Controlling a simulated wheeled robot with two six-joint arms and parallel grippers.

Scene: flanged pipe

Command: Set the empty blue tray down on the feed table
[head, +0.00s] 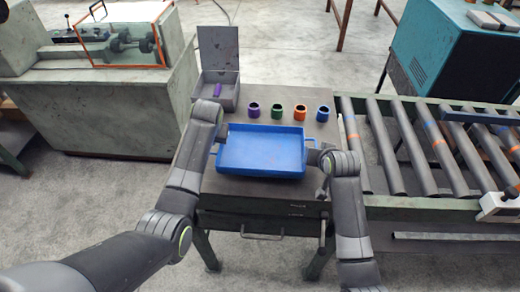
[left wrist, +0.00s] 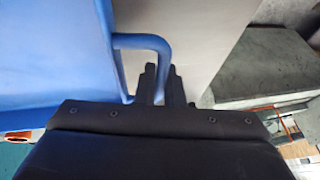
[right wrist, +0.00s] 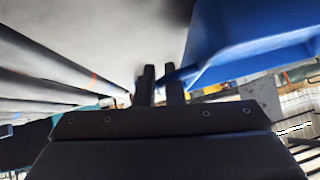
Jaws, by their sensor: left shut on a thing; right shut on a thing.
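The blue tray (head: 262,148) is empty and over the grey table (head: 262,190). I cannot tell whether it touches the tabletop or hangs just above it. My left gripper (left wrist: 161,70) is shut on the tray's left handle (left wrist: 145,40), with the tray wall (left wrist: 60,50) beside it. My right gripper (right wrist: 160,72) is shut on the handle at the tray's right end; the tray (right wrist: 235,40) also shows in the right wrist view. In the head view my arms partly cover both handles and hide the fingertips.
Purple (head: 254,110), green (head: 277,111), orange (head: 299,113) and blue (head: 323,113) rings stand in a row behind the tray. An open grey box (head: 228,98) with a purple piece sits at the back left. A roller conveyor (head: 405,150) adjoins on the right.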

